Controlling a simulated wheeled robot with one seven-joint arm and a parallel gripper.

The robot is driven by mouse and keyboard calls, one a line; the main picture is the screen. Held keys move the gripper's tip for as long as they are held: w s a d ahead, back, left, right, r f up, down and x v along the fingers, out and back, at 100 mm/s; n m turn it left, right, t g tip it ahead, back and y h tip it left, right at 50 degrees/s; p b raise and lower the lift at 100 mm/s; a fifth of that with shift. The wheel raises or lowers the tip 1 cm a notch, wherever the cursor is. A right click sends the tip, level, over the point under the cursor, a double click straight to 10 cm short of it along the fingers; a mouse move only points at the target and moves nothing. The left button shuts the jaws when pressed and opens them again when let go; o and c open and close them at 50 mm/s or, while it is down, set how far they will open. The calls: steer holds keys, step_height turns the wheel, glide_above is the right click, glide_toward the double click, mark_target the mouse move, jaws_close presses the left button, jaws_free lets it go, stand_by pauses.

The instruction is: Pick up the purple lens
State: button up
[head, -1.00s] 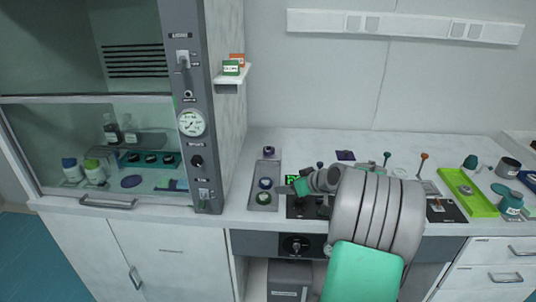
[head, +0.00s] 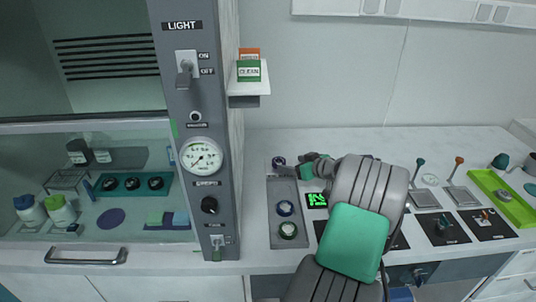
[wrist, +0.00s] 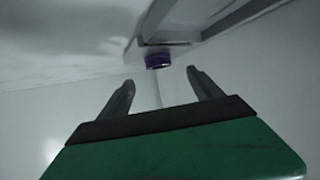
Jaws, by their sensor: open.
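The purple lens (head: 279,161) is a small dark round piece at the far end of a grey tray (head: 272,190) on the bench. In the wrist view the purple lens (wrist: 158,60) is just beyond my fingertips, roughly centred between them. My gripper (wrist: 160,82) is open and empty, its two fingers apart. In the head view my gripper (head: 292,172) is beside the far end of the tray, right of the lens. I cannot tell the exact gap between fingertips and lens.
A blue-ringed lens (head: 285,208) and a green-ringed lens (head: 288,230) are nearer on the same tray. The fume hood's grey post (head: 190,120) stands left of it, with a small shelf (head: 249,88) above. Switch plates (head: 440,228) and a lime tray (head: 500,197) are to the right.

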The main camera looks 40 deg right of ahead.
mark_target(280, 161)
steer(key=p+x, duration=0.2)
steer(key=x, duration=0.6)
steer(key=shift+w+d, duration=0.1)
steer(key=shift+d, duration=0.05)
steer(key=shift+c, duration=0.4)
steer(key=c, duration=1.3)
steer(key=shift+c, duration=0.5)
steer(key=shift+r, duration=0.15)
